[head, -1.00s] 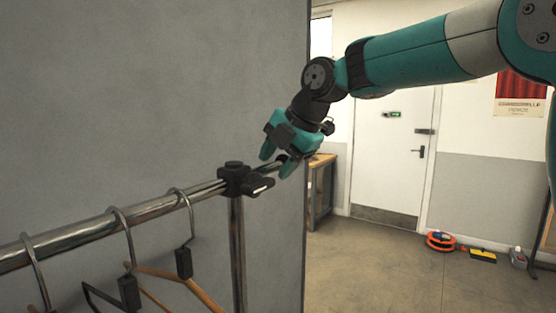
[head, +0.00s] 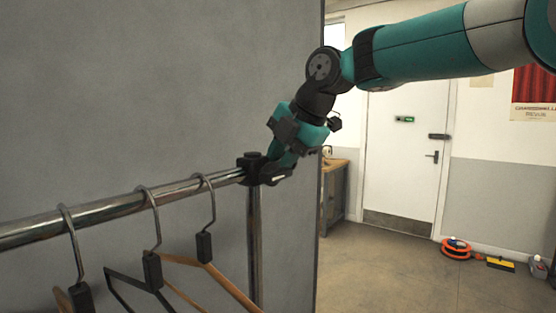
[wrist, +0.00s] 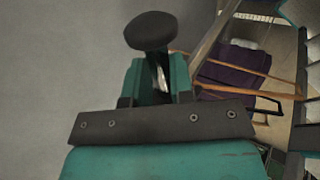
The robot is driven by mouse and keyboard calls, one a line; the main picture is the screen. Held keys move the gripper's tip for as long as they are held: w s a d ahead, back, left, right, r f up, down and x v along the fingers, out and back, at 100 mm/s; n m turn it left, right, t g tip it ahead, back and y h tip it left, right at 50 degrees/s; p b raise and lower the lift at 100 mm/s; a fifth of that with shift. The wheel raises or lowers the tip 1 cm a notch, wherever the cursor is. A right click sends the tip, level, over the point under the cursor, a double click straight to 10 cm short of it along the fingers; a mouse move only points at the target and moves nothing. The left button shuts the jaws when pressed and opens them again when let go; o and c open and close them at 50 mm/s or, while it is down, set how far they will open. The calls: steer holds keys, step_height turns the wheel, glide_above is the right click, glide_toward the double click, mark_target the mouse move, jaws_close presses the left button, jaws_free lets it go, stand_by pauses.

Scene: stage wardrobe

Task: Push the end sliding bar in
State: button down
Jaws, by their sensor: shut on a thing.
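The clothes rail (head: 130,203) runs from the left to a black clamp joint (head: 252,168) on top of an upright post (head: 255,235). A dark lever with a pale edge (head: 280,178) sticks out to the right of the joint. My gripper (head: 283,162) is right beside the joint, pointing down. It is shut on the end sliding bar, which the fingers mostly hide in the head view. In the wrist view, a dark round cap or knob (wrist: 150,31) shows just beyond my teal fingers (wrist: 157,78); I cannot tell which part it belongs to.
Several hangers (head: 205,230) hang on the rail left of the joint. A grey panel (head: 130,90) stands close behind the rail. A wooden bench (head: 334,185), a white door (head: 402,150) and an orange cable reel (head: 456,248) are further back. The floor at right is mostly clear.

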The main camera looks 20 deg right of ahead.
steer(key=c, duration=1)
jaws_free()
steer(key=shift+r, duration=0.1)
steer(key=p+v, duration=0.4)
steer(key=v, duration=1.3)
steer(key=shift+r, duration=0.15)
steer(key=shift+s, duration=0.1)
